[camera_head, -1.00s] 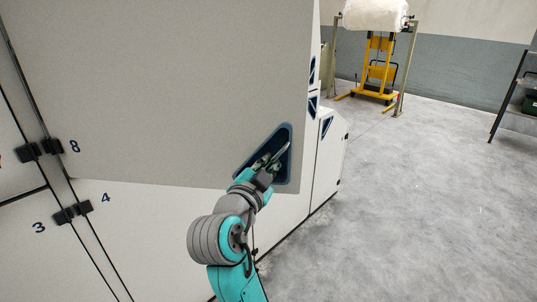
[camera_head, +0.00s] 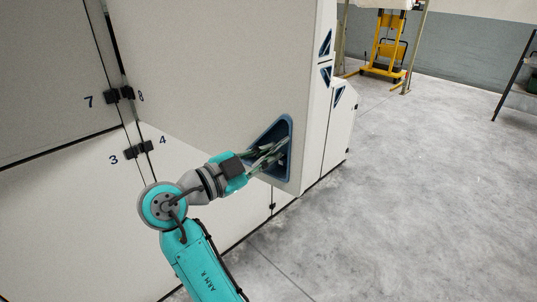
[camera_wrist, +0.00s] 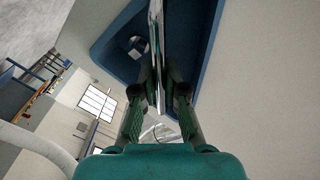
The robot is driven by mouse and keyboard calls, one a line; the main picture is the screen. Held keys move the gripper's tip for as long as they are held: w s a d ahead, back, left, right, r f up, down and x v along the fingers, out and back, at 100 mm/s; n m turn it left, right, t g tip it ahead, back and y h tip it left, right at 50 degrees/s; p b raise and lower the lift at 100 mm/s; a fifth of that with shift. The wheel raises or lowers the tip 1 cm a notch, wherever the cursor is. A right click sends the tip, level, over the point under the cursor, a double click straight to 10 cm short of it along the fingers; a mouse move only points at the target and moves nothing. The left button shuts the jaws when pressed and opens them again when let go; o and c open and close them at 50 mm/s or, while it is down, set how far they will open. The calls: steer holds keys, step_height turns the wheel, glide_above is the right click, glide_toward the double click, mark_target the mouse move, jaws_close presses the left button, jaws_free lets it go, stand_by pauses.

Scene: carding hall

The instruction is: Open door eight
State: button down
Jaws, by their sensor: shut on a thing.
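Door eight (camera_head: 215,75) is the large pale upper panel, with its hinge (camera_head: 127,93) beside the number 8 on its left. It stands partly open, its right side and lower edge swung out from the machine front. Near its lower right corner is a dark blue triangular handle recess (camera_head: 285,125), also seen in the wrist view (camera_wrist: 112,45). My gripper (camera_head: 274,153) reaches into this recess. In the wrist view my gripper's fingers (camera_wrist: 157,92) are closed on the thin handle bar (camera_wrist: 155,30), which runs between them. The fingertips' exact contact is partly hidden.
Door four's hinge (camera_head: 146,146) sits below. More blue triangular handles (camera_head: 326,44) are on the machine's panels to the right. A yellow lift trolley (camera_head: 385,50) stands at the back, a dark shelf (camera_head: 520,75) at far right. The concrete floor (camera_head: 420,200) on the right is clear.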

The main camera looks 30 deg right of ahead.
steer(key=shift+s+a+f, duration=0.15)
steer(key=shift+a, duration=0.15)
steer(key=c, duration=1.2)
jaws_free()
steer(key=v, duration=1.2)
